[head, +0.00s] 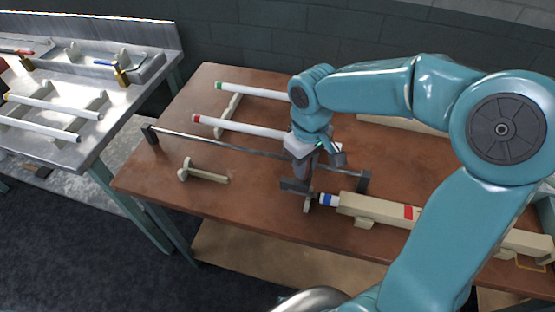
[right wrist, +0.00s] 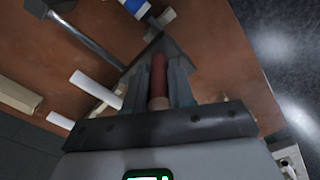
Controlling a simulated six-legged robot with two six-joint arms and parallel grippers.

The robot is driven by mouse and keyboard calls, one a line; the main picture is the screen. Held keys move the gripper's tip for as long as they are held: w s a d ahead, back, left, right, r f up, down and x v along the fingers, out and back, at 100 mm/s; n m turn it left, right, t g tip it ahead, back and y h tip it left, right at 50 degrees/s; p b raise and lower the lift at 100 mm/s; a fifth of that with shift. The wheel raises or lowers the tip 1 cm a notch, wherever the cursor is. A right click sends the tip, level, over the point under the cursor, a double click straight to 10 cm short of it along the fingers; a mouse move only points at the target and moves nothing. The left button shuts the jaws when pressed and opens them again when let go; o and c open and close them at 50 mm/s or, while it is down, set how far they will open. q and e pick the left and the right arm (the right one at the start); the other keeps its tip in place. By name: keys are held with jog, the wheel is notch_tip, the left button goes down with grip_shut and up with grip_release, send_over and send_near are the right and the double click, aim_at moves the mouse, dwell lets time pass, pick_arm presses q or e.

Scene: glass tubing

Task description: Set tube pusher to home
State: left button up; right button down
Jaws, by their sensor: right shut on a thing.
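The long beige device (head: 375,208), which I take to be the tube pusher, lies on the right side of the brown table. It has a red band and a blue-and-white end (head: 328,199); that end also shows at the top of the right wrist view (right wrist: 134,6). My right gripper (head: 303,186) is down just left of this end. In the right wrist view its fingers (right wrist: 162,80) are shut on a red cylindrical handle (right wrist: 159,75). The handle is hidden in the head view, and I cannot tell how it joins the device. My left gripper is not in view.
A dark metal rail (head: 215,143) crosses the table close behind my right gripper. White tubes with green (head: 250,90) and red (head: 235,126) ends lie behind it. A small beige bracket (head: 205,174) stands left. A metal bench (head: 75,110) with tubes is at far left.

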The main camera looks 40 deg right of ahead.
jog(key=s+d, duration=0.1)
jog(key=s, duration=0.1)
jog(key=s+d, duration=0.2)
jog(key=shift+f+b, duration=0.1)
jog(key=shift+b, duration=0.2)
jog(key=shift+d, duration=0.1)
jog(key=c, duration=1)
grip_release()
jog(key=shift+o, duration=0.2)
jog(key=shift+w, duration=0.1)
notch_tip(320, 180, up, 16)
jog(key=p, duration=0.1)
jog(key=shift+p, duration=0.4)
